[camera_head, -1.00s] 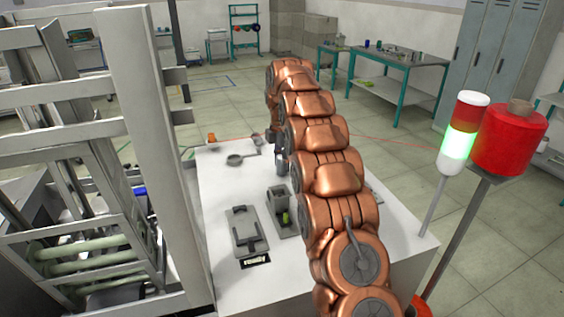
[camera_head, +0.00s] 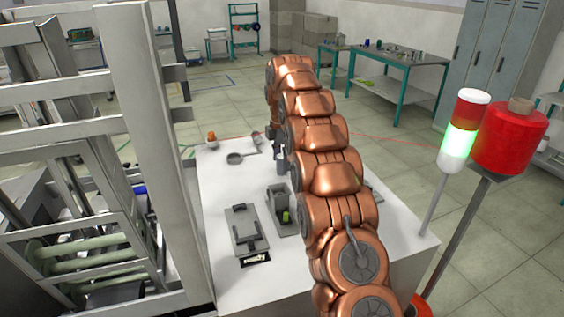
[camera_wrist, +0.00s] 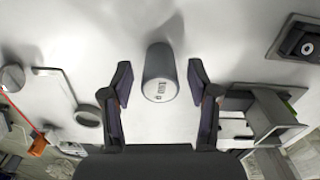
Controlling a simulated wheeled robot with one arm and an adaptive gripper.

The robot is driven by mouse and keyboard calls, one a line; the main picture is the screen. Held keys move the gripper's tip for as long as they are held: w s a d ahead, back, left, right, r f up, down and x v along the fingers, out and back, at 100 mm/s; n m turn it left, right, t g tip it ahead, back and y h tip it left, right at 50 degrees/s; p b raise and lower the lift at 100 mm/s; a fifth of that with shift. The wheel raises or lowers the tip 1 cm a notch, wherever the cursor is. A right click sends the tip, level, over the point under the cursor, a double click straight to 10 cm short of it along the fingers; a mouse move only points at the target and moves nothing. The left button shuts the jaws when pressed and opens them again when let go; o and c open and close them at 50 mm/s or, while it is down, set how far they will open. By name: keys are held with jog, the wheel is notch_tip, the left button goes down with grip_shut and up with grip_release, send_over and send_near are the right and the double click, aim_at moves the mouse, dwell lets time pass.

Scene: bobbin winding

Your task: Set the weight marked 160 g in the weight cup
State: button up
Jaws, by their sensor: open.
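A grey cylindrical weight (camera_wrist: 160,73) stands on the white table (camera_wrist: 60,35) in the wrist view. Its pale face bears a dark mark too small to read surely. My gripper (camera_wrist: 161,90) is open, with one dark finger on each side of the weight and a gap on both sides. In the head view my copper arm hides most of the gripper.
A grey open box holder (camera_head: 279,205) with a green item and a flat grey plate with a handle (camera_head: 243,232) stand on the table's near part. A red and green signal light (camera_head: 463,130) and red spool (camera_head: 508,140) stand right. A metal frame (camera_head: 150,120) rises left.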

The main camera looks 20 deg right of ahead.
jog(key=shift+d+r+b, duration=0.2)
jog(key=shift+r+b, duration=0.4)
jog(key=shift+r, duration=0.8)
notch_tip(320, 180, up, 4)
jog(key=p, duration=0.4)
jog(key=shift+d+r, duration=0.1)
jog(key=shift+d, duration=0.05)
jog(key=shift+s+r, duration=0.15)
jog(key=s+a+r+m, duration=0.2)
jog(key=s+a+m, duration=0.3)
jog(key=s, duration=0.5)
jog(key=s+a+r+m, duration=0.2)
jog(key=s+a+m, duration=0.25)
jog(key=s, duration=0.65)
jog(key=s+a+f+m, duration=0.1)
jog(key=s+f+m, duration=0.2)
jog(key=s, duration=0.6)
jog(key=s+a+f+m+g, duration=0.1)
jog(key=s+a+f+m, duration=0.1)
jog(key=s, duration=0.8)
jog(key=s+a+f+m, duration=0.2)
jog(key=s+f+m, duration=0.2)
jog(key=s, duration=0.5)
jog(key=shift+s+f+g, duration=0.15)
jog(key=shift+f+g, duration=0.05)
jog(key=shift+g, duration=0.2)
